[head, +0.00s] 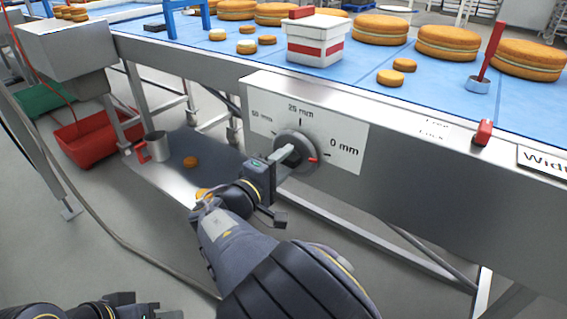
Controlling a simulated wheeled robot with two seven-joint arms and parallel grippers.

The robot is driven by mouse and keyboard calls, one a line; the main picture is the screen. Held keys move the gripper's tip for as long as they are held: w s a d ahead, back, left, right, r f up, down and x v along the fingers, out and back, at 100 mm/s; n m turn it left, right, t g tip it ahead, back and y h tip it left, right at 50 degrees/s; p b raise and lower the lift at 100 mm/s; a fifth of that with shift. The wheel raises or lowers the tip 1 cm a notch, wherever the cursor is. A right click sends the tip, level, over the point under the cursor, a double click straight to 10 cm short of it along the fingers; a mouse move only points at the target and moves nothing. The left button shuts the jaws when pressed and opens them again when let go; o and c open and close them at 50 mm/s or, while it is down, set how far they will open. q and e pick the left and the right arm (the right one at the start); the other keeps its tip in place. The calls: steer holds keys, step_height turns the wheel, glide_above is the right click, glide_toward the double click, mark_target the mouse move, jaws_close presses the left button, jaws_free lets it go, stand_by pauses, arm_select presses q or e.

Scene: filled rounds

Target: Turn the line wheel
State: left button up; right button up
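The line wheel (301,144) is a round dark grey knob on a white dial plate (348,134) on the side of the conveyor. The plate reads 50 mm, 25 mm and 0 mm. The wheel's red mark points right, close to the 0 mm tick. My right gripper (279,188) is in front of the wheel at its lower left, its fingers spread apart. The upper finger overlaps the wheel's hub; I cannot tell whether it touches. My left gripper (155,305) is low at the bottom edge, partly cut off, its fingers apart and empty.
The blue belt (440,95) carries several filled rounds (380,29) and a white box (314,42). A red lever (482,132) sits right of the dial. Below left are a metal shelf with a mug (157,146) and a red bin (85,143).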

steer(key=p+v, duration=0.1)
steer(key=v, duration=0.6)
steer(key=shift+s+a+p, duration=0.25)
steer(key=shift+s+p, duration=0.05)
steer(key=shift+p, duration=0.1)
